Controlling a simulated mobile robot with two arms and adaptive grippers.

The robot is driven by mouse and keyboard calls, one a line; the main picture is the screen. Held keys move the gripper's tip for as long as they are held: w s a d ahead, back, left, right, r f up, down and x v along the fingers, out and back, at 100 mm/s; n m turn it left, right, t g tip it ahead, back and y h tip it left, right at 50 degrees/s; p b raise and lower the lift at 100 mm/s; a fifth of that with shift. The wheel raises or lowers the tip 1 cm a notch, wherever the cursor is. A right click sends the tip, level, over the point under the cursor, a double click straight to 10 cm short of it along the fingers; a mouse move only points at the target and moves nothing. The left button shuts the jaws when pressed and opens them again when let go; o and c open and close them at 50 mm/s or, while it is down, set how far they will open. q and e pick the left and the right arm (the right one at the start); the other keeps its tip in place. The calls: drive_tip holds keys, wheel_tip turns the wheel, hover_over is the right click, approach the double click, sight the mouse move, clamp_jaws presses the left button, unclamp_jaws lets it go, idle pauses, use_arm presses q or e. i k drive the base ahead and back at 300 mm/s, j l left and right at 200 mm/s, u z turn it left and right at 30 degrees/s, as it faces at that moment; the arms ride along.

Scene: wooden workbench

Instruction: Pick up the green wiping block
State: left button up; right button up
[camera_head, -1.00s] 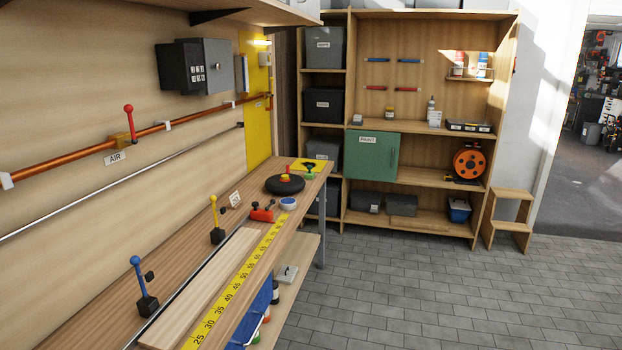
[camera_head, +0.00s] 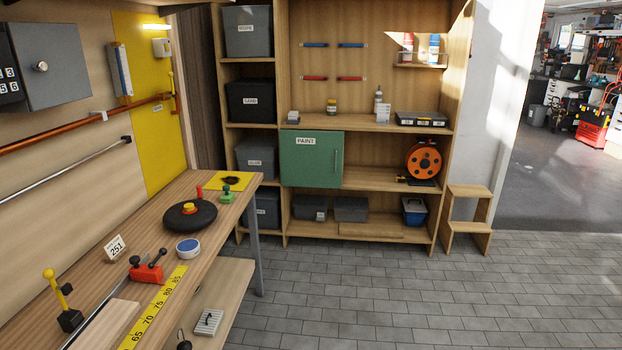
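A small green block with a knob-like top (camera_head: 227,194), which looks like the wiping block, sits near the far end of the wooden workbench (camera_head: 120,225). It stands at the near edge of a yellow plate (camera_head: 212,181) that has a dark round patch. The block is small in the picture, so its details are hard to tell. Neither of my grippers shows in the head view.
On the bench are a black disc (camera_head: 174,217) with a red-and-yellow knob, a round blue-and-white tin (camera_head: 188,248), a red clamp-like tool (camera_head: 147,272) and a yellow lever (camera_head: 54,287). Shelving (camera_head: 365,123) stands behind. The tiled floor (camera_head: 380,295) right of the bench is clear.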

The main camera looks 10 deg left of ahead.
sight(227, 197)
drive_tip(key=i+u, duration=0.1)
drive_tip(key=i, duration=0.55)
drive_tip(key=i+l+u, duration=0.1)
drive_tip(key=i, duration=0.5)
drive_tip(key=i+l, duration=0.2)
drive_tip(key=i, duration=0.45)
drive_tip(key=u, duration=0.05)
